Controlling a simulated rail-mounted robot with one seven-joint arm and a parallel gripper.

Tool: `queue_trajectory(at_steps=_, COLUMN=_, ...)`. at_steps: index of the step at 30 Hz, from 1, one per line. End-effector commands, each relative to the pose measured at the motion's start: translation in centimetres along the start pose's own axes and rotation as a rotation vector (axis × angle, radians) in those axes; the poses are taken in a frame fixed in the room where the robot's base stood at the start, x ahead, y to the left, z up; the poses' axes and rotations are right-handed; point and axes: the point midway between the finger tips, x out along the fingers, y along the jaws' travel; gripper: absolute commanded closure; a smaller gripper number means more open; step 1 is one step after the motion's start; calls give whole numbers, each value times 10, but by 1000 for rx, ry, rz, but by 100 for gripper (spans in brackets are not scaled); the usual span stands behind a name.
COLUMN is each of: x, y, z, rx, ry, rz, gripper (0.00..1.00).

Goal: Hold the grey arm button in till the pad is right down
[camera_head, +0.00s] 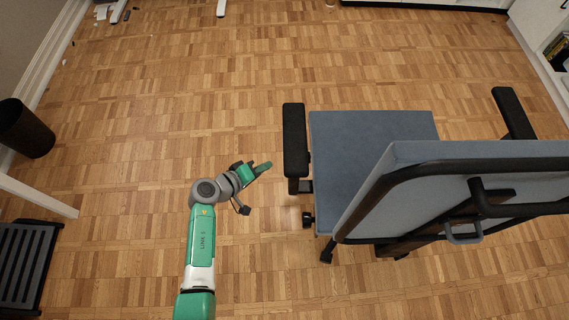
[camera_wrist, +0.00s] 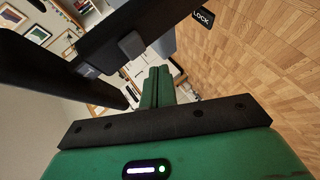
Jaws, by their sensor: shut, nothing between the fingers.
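The chair's near armrest has a black pad (camera_head: 295,140), which also shows in the wrist view (camera_wrist: 55,70) as a dark slab at the left. A dark post (camera_wrist: 165,22) runs from the pad to the upper right. The grey button (camera_wrist: 131,44) sits on that post, standing out from its face. My gripper (camera_head: 266,166) is shut and empty, left of the armrest with a gap of floor showing between. In the wrist view its green fingers (camera_wrist: 157,85) point toward the post, below and right of the button, not visibly touching it. The button is hidden in the head view.
The blue chair seat (camera_head: 370,150) and tilted backrest (camera_head: 440,185) stand right of my arm. A dark bin (camera_head: 25,128) stands at far left. Wood floor (camera_head: 190,110) is clear around my arm.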

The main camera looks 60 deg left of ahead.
Motion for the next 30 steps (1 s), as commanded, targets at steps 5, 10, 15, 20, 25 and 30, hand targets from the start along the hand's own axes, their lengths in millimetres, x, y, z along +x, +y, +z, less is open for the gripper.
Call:
queue_trajectory(at_steps=5, x=-12, y=-10, z=-10, rx=1, ry=2, rz=0, gripper=100)
queue_trajectory(at_steps=10, x=-19, y=-14, z=-14, rx=1, ry=1, rz=0, gripper=100)
queue_trajectory(at_steps=15, x=-20, y=-14, z=-15, rx=1, ry=1, rz=0, gripper=100)
queue_trajectory(at_steps=20, x=-20, y=-14, z=-14, rx=1, ry=0, rz=0, gripper=100)
queue_trajectory(at_steps=25, x=-20, y=-14, z=-14, rx=1, ry=0, rz=0, gripper=100)
queue_trajectory(at_steps=30, x=-20, y=-14, z=-14, rx=1, ry=1, rz=0, gripper=100)
